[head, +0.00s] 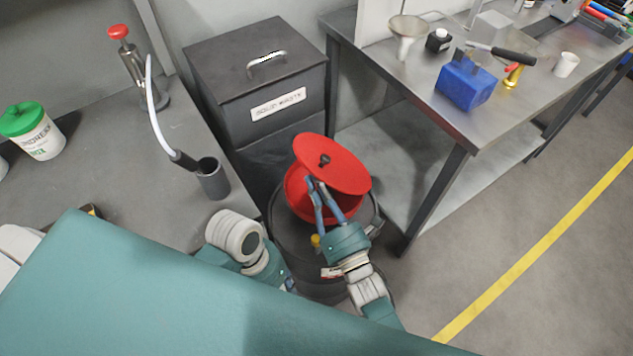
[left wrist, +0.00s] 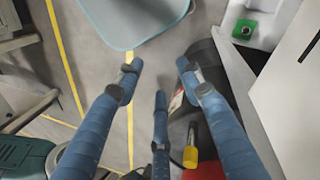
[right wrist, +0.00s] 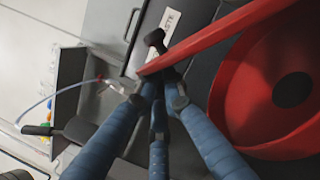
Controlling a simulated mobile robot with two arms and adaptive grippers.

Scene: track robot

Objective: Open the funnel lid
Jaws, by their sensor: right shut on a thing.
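The red funnel (head: 297,196) sits on a dark drum (head: 290,245) in the middle of the head view. Its red lid (head: 345,168), with a black knob (head: 324,160), is tilted up from the bowl. The right wrist view shows the lid nearly edge-on (right wrist: 225,32) and the funnel's inside (right wrist: 245,95) with a dark central hole. My right gripper (head: 313,183) is shut at the lid's near edge, close to the knob; its fingers partly hide the contact. My left gripper (left wrist: 158,80) has its fingers spread and holds nothing; the head view does not show its fingers.
A dark solid waste bin (head: 255,75) stands behind the drum. A metal table (head: 400,75) with a blue box (head: 466,84) is at right. A grey bench (head: 150,165) with a dark cup (head: 212,180) is at left. Open floor (head: 480,235) lies right of the drum.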

